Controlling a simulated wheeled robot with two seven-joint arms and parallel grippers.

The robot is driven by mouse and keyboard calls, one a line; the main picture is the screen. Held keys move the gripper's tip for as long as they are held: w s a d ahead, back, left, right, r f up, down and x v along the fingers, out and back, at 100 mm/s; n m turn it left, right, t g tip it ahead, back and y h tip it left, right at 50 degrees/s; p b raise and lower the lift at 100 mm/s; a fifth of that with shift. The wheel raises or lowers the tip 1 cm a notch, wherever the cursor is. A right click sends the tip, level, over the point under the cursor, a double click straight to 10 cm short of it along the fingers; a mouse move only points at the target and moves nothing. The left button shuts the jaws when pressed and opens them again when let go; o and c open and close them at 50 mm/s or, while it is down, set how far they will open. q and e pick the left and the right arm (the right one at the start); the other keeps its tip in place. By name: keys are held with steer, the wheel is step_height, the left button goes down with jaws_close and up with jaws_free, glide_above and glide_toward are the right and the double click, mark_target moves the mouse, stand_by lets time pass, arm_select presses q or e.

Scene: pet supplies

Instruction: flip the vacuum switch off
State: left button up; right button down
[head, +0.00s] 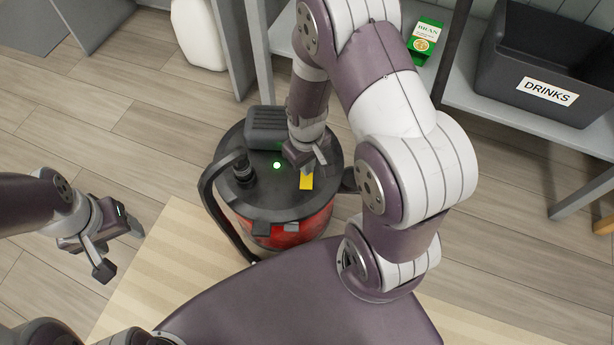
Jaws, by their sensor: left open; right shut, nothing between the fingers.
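The vacuum (247,198) is a round red canister with a black lid, standing on the floor in front of me. A small green light (277,165) glows on its lid. A yellow plate (306,181) lies on the lid beside the light, partly covered by my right gripper (322,170). That gripper is shut and empty, close over the lid; I cannot tell whether it touches. The switch itself is not clearly visible, and the gripper may hide it. My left gripper (119,247) is open and empty, left of the vacuum above the floor.
A black hose (213,207) curves around the vacuum's left side. At the right, a shelf (470,100) holds a dark bin (560,60) labelled DRINKS and a green box (424,40). A white jug (200,35) stands at the back. The wooden floor at left is clear.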

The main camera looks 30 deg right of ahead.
steer(key=shift+f+b, duration=0.65)
steer(key=shift+f, duration=0.5)
stand_by(0.8)
step_height(320, 180, up, 7)
steer(key=p, duration=0.8)
steer(key=shift+r, duration=0.15)
